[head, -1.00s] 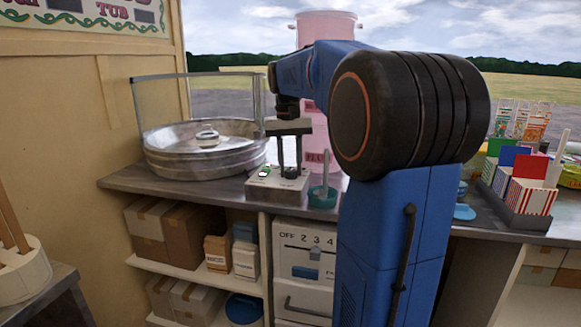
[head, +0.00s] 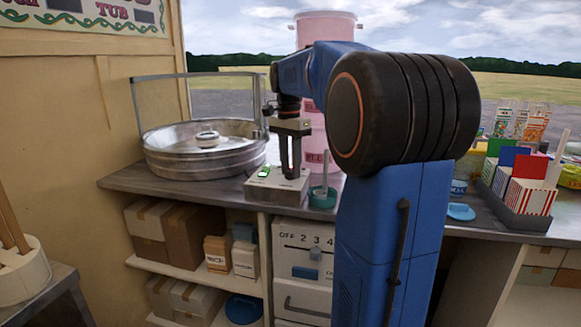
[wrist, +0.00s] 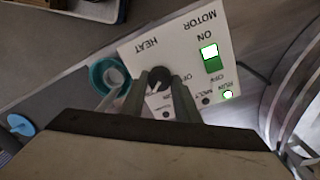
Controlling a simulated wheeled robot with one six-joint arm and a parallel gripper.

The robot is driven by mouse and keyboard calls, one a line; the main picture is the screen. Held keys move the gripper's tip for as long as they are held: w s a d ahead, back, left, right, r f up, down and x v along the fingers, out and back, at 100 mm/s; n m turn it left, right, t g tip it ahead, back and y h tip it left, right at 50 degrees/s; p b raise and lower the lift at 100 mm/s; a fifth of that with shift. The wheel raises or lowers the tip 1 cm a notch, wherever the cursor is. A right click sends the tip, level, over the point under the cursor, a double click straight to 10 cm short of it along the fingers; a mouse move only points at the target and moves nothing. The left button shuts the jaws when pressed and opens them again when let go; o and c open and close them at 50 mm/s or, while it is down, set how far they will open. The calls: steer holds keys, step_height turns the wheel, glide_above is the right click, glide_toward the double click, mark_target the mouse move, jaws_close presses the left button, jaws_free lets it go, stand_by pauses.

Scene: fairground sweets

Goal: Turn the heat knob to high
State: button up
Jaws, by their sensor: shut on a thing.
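The control box (head: 262,190) stands on the counter beside the metal floss bowl. In the wrist view its white panel (wrist: 182,45) appears upside down, with a dark round heat knob (wrist: 159,75) beside the word HEAT. A pale pointer mark shows on the knob, partly hidden by the fingers. My gripper (head: 291,174) points straight down over the box. In the wrist view its two fingers (wrist: 160,85) stand on either side of the knob, shut on it. The green motor switch (wrist: 210,57) and lit RUN lamp (wrist: 228,95) show; the MELT lamp (wrist: 206,101) is dark.
The metal bowl (head: 165,163) with its clear guard is close left of the box. A teal cup (head: 322,200) with a stick stands close right. A pink tub (head: 312,125) is behind. Cartons fill a tray (head: 515,214) at the right.

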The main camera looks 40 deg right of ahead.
steer(key=shift+m, duration=0.8)
steer(key=o, duration=1.1)
steer(key=shift+c, duration=0.2)
steer(key=shift+r, duration=0.15)
step_height(320, 180, up, 17)
steer(key=shift+w, duration=0.4)
